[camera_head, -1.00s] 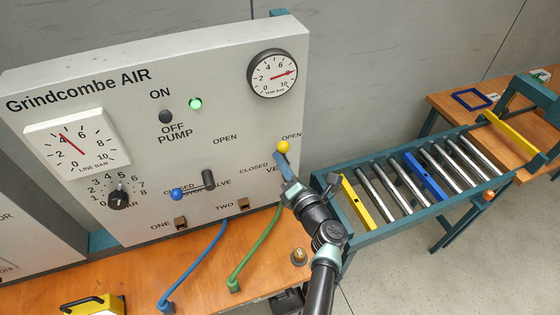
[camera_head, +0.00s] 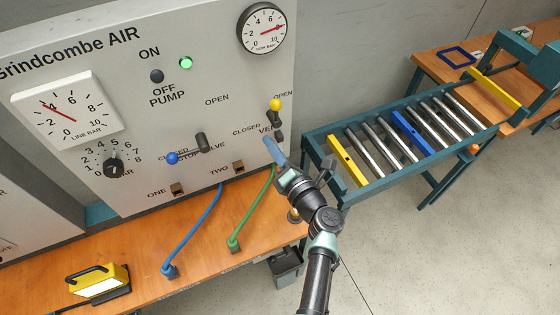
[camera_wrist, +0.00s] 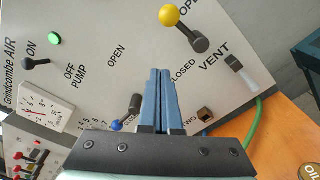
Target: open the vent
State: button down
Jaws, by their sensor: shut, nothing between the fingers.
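The vent valve's lever has a yellow knob (camera_head: 275,104) and a dark hub (camera_head: 277,125) on the grey panel. The knob stands up from the hub, beside the word OPEN; CLOSED is printed to its left. In the wrist view the yellow knob (camera_wrist: 169,15) and dark hub (camera_wrist: 199,44) show near the top. My gripper (camera_head: 270,145) is below and left of the lever, apart from it. In the wrist view its blue fingers (camera_wrist: 160,75) are together, with nothing between them.
A second lever with a blue knob (camera_head: 172,158) points toward CLOSED at left. Blue (camera_head: 205,230) and green (camera_head: 254,207) hoses run to the bench. A yellow lamp (camera_head: 97,282) sits at the bench's left. A roller conveyor (camera_head: 400,140) stands to the right.

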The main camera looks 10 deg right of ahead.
jog(key=v, duration=0.5)
jog(key=shift+d+f, duration=0.1)
jog(key=shift+d, duration=0.2)
jog(key=w+a+r+n+t+h+b, duration=0.1)
jog(key=w+a+r+n+b, duration=0.15)
jog(key=r+n, duration=1.05)
jog(key=w+a+r+n+t+b, duration=0.2)
jog(key=a+r+n+b, duration=0.1)
jog(key=r+n, duration=1)
jog(key=s+r+n+t+h+b, duration=0.1)
jog(key=s+r+n+t, duration=0.3)
jog(key=s+r+n, duration=0.4)
jog(key=s+r+n+t+h+b, duration=0.2)
jog(key=s+r+n, duration=0.6)
jog(key=r, duration=0.8)
jog(key=s+t+h, duration=0.2)
jog(key=s, duration=0.1)
jog(key=shift+n, duration=0.4)
